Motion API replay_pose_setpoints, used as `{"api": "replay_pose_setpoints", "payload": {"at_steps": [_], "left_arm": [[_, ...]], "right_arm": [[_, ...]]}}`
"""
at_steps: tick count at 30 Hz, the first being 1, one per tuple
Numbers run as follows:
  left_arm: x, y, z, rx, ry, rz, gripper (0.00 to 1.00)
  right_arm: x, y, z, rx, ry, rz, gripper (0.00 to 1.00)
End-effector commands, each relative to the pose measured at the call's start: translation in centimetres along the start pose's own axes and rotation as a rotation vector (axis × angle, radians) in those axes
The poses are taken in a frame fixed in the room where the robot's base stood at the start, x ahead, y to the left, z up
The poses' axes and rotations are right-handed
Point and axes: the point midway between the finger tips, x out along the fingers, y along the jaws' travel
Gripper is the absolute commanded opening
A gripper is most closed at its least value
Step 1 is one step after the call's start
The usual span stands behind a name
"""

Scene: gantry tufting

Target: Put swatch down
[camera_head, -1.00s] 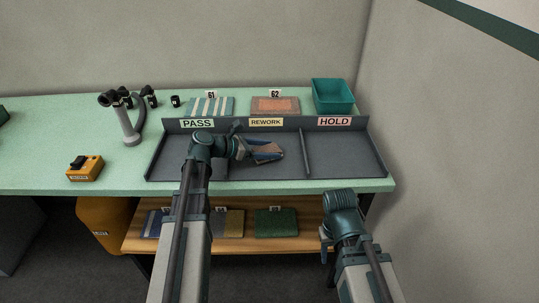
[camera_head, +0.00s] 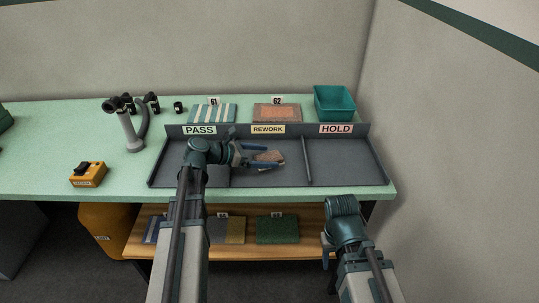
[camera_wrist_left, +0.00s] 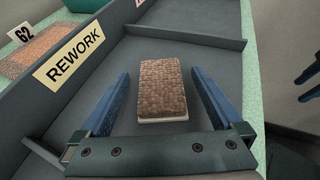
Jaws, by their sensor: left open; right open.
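The swatch (camera_head: 269,156) is a small brown woven-looking block with a pale underside. It lies in the middle compartment of the grey tray (camera_head: 345,172), the one labelled REWORK (camera_head: 268,129). In the left wrist view the swatch (camera_wrist_left: 162,88) lies flat between the open blue fingers, with a gap on both sides. My left gripper (camera_head: 262,156) is open around it, not touching it as far as I can see. My right gripper (camera_head: 327,250) is open, in front of the table's edge at the lower right, away from the tray.
The tray also has PASS (camera_head: 199,130) and HOLD (camera_head: 336,128) labels and low dividers. Behind it are swatches 61 (camera_head: 212,113) and 62 (camera_head: 277,113) and a teal bin (camera_head: 334,103). A microscope-like stand (camera_head: 128,125) and an orange box (camera_head: 88,174) stand left.

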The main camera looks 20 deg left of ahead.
Motion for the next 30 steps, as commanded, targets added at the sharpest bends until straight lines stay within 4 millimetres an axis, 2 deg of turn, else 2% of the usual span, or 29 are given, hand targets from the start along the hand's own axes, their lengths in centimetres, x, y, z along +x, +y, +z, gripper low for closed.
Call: {"api": "replay_pose_setpoints", "payload": {"at_steps": [1,3,12,18,30], "left_arm": [[-1.4,-0.1,0.4,-0.002,0.0,0.004,1.0],[-3.0,0.0,0.4,-0.002,0.0,0.005,1.0],[-8.3,0.0,0.3,-0.001,-0.001,0.003,1.0],[-9.8,0.0,0.1,-0.001,-0.001,0.001,1.0],[-10.0,0.0,0.0,0.0,-0.001,0.0,1.0]], "right_arm": [[-0.9,0.1,0.1,0.0,0.0,0.0,0.5],[-1.5,0.1,0.1,0.0,0.0,0.0,0.5],[-3.4,0.3,0.2,0.0,0.0,0.0,0.5],[-3.8,0.4,0.2,0.001,0.0,0.0,0.5],[-3.8,0.4,0.2,0.001,0.0,0.0,0.5]]}}
